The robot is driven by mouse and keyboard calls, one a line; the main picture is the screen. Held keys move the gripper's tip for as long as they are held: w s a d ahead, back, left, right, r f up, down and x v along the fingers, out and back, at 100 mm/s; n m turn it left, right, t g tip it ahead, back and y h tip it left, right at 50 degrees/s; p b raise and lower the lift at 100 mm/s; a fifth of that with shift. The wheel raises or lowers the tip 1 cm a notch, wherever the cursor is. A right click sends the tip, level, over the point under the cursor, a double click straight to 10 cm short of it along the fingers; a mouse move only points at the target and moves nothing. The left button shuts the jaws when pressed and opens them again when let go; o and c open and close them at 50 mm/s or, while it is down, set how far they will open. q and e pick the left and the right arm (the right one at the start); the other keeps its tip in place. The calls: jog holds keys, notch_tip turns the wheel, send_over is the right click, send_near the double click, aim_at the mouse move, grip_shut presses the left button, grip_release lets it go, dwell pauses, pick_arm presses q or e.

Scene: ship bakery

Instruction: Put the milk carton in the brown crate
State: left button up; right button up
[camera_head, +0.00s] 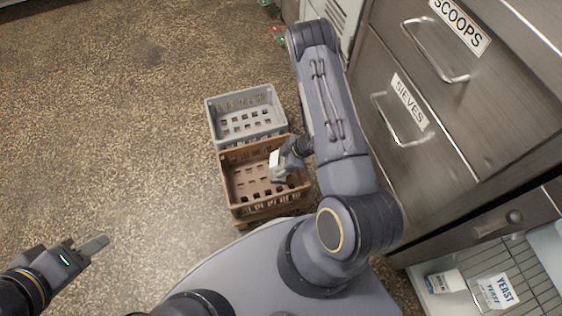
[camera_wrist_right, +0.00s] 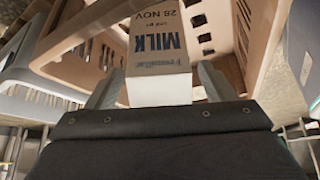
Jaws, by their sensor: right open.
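The milk carton (camera_wrist_right: 158,45), white and brown with blue MILK lettering, sits between the two fingers of my right gripper (camera_wrist_right: 156,88) in the wrist view. The fingers are open, with the carton between them; whether either touches it is hard to tell. In the head view the carton (camera_head: 274,164) shows as a small pale block at my right gripper (camera_head: 283,168), over the right part of the brown crate (camera_head: 234,199). Whether it rests on the crate floor is hidden. My left gripper (camera_head: 92,246) is over bare floor at the lower left, away from the crate.
A grey crate (camera_head: 229,102) stands directly behind the brown one. Drawer fronts (camera_head: 440,110) marked SCOOPS and SIEVES rise on the right. At the lower right, a white container (camera_head: 446,281) and a YEAST pack (camera_head: 495,292) lie on a wire rack. The floor at left is clear.

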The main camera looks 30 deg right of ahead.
jog(key=w+d+r+m+t+h+p, duration=0.1)
jog(key=d+r+m+h, duration=0.15)
jog(key=r, duration=0.75)
jog(key=w+d+r+m+t+h+p, duration=0.15)
jog(key=d+r, duration=0.25)
jog(key=r, duration=0.7)
jog(key=d+r+m+t+h+p, duration=0.1)
jog(key=d+r+m+p, duration=0.2)
jog(key=r, duration=0.7)
jog(key=s+a+r+m+y, duration=0.2)
jog(key=s+a+r, duration=0.5)
jog(key=s, duration=0.2)
jog(key=s+a+r+m+g+y+b, duration=0.1)
jog(key=s+a+r+m+y, duration=0.1)
jog(key=s+a+r, duration=0.6)
jog(key=shift+s+a+m, duration=0.15)
jog(key=shift+s+m, duration=0.55)
jog(key=shift+s, duration=0.2)
jog(key=shift+r+g, duration=0.1)
jog(key=shift+g, duration=0.15)
